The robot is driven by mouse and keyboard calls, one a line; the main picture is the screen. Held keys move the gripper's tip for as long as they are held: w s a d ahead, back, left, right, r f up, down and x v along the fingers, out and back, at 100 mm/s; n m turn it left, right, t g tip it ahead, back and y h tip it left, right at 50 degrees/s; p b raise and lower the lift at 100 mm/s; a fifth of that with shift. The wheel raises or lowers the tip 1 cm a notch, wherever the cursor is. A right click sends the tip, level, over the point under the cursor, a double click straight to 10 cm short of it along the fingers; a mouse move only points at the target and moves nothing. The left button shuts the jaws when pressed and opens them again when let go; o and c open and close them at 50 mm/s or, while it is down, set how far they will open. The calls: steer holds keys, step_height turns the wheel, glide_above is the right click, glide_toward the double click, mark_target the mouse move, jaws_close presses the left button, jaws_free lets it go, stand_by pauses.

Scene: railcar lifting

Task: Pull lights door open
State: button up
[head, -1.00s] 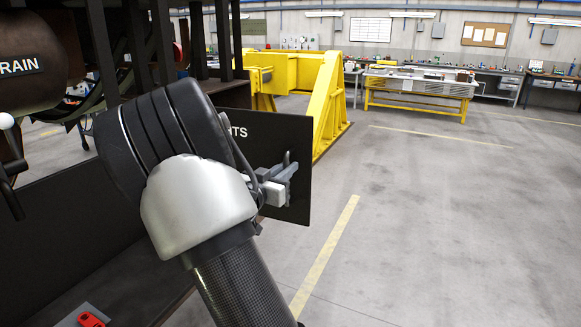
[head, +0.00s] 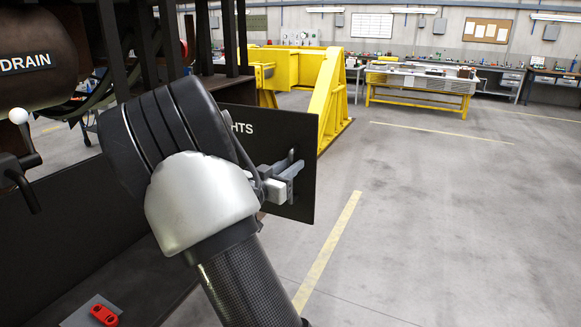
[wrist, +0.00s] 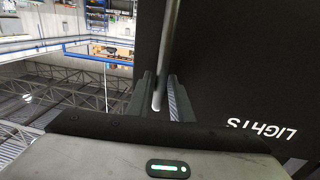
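The lights door (head: 262,125) is a black panel in the middle of the head view, with white letters partly hidden by my arm. It shows broad-face on, with its right edge out over the floor. In the wrist view the door (wrist: 245,65) fills the right side, its lettering upside down. A grey metal rod, the door handle (wrist: 170,35), runs down between my fingers. My gripper (wrist: 160,90) has one finger on each side of the rod, with little gap, and looks shut on it. The head view shows my gripper (head: 286,172) at the door's right part.
A dark tank marked DRAIN (head: 30,50) and a lever with a white knob (head: 18,116) are at left. A red part (head: 104,315) lies at lower left. A yellow frame (head: 325,95) and a yellow bench (head: 420,88) stand behind. The floor at right is clear.

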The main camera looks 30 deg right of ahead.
steer(key=shift+a, duration=0.1)
steer(key=b+v, duration=0.1)
steer(key=v, duration=1.6)
steer(key=shift+s, duration=0.15)
